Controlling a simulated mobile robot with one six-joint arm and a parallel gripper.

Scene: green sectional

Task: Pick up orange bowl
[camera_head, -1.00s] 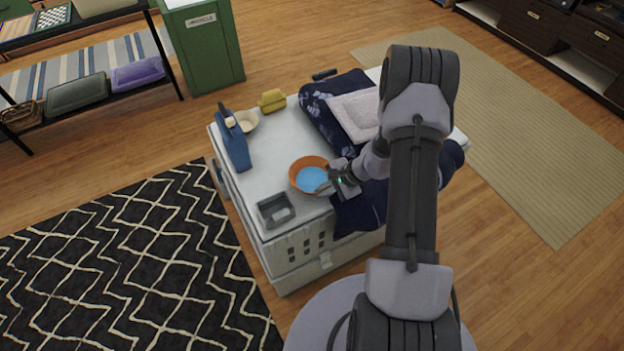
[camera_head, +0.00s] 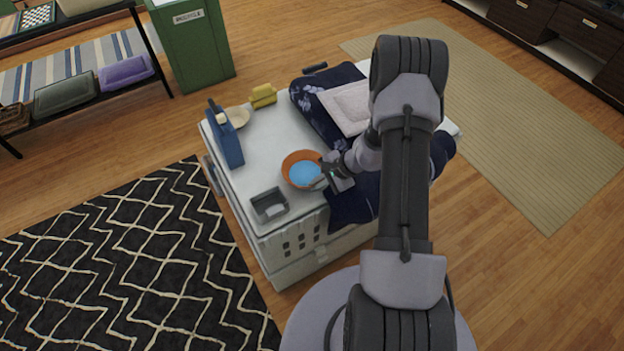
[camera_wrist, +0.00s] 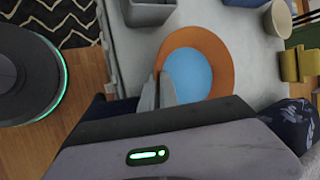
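The orange bowl (camera_head: 288,161) with a blue inside stands on the white crate-like surface. It also shows in the wrist view (camera_wrist: 225,60), upright in the middle. My gripper (camera_head: 322,182) is at the bowl's right rim in the head view. In the wrist view my gripper's two fingers (camera_wrist: 158,78) are close together at the near left rim, one outside and one inside the bowl, with the rim between them. The fingertips hide that bit of rim. I see no clear gap under the bowl.
A grey open box (camera_head: 268,206) stands in front of the bowl. A blue bottle-like object (camera_head: 228,142), a cream bowl (camera_head: 238,118) and a yellow object (camera_head: 263,95) are toward the back. A dark blue cloth (camera_head: 350,205) and a pale cushion (camera_head: 345,108) cover the right side.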

